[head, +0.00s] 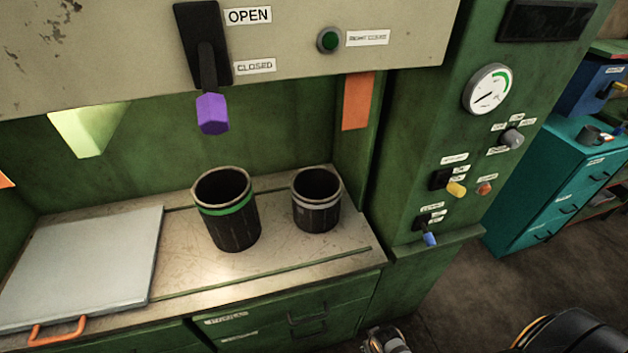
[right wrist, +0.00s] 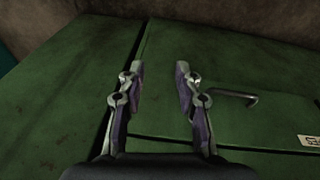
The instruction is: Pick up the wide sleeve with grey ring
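The sleeve with a grey ring (head: 317,215) stands upright on the worktop in the head view. It is black and open at the top, with the ring below its rim. A taller black sleeve with a green ring (head: 233,228) stands upright to its left, a small gap between them. My right gripper (right wrist: 160,75) is open and empty in the right wrist view, its fingers facing the green cabinet front. No sleeve shows in that view. My left gripper is not in view.
The sleeves stand on a scratched metal worktop (head: 290,262). A grey plate with an orange handle (head: 57,328) lies at left. A lever with a purple knob (head: 212,113) hangs above. The control panel (head: 440,150) rises at right. A drawer handle (right wrist: 233,96) is near my right gripper.

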